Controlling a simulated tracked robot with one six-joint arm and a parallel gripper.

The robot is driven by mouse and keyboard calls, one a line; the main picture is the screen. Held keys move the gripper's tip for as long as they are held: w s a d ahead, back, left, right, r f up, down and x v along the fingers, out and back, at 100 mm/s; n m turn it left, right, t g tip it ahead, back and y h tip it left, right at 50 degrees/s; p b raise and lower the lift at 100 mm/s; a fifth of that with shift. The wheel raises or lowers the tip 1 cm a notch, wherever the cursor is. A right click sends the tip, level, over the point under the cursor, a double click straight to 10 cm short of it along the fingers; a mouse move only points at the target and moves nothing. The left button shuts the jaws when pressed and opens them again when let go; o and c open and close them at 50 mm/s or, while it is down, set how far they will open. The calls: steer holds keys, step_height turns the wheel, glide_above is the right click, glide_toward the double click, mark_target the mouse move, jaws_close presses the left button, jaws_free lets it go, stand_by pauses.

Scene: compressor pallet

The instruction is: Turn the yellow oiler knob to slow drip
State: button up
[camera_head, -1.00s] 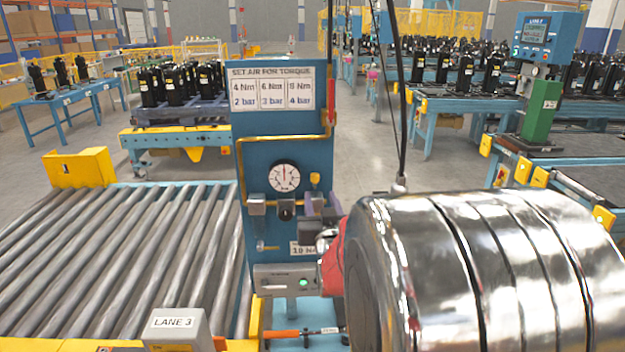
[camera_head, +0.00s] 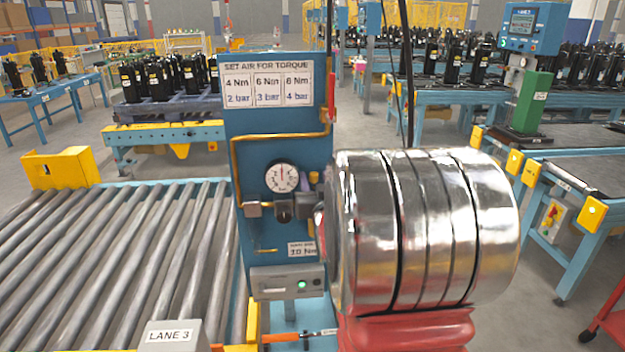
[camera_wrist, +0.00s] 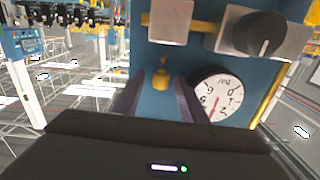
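The yellow oiler knob (camera_head: 313,178) is small and sits on the blue panel (camera_head: 275,110), right of the round pressure gauge (camera_head: 282,177). In the wrist view the knob (camera_wrist: 161,76) appears between the tips of my gripper's two dark fingers (camera_wrist: 158,84). A gap shows on both sides of it, so my gripper is open and holds nothing. I cannot tell how far the tips are from the knob in depth. The gauge (camera_wrist: 216,95) lies beside the right finger in the wrist view. In the head view my silver arm link hides most of the gripper.
Below the gauge are a grey block (camera_head: 253,209) and a black round knob (camera_head: 284,211), close to my gripper. A yellow pipe (camera_head: 237,165) runs along the panel. A grey box with a green light (camera_head: 287,282) is lower down. A roller conveyor (camera_head: 110,265) lies left.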

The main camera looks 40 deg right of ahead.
steer(key=shift+c, duration=0.4)
jaws_close()
steer(key=shift+w+a+r+m+g+h, duration=0.1)
steer(key=shift+m+g+h, duration=0.45)
steer(key=shift+h, duration=0.2)
steer(key=shift+w+a+m+g+h, duration=0.1)
steer(key=shift+m+g+h, duration=0.45)
steer(key=shift+h, duration=0.2)
steer(key=shift+o, duration=0.4)
jaws_free()
steer(key=shift+s, duration=0.1)
steer(key=shift+s+d+n+t+y, duration=0.1)
steer(key=shift+d+n+t+y, duration=0.05)
steer(key=shift+n+t+y, duration=1.1)
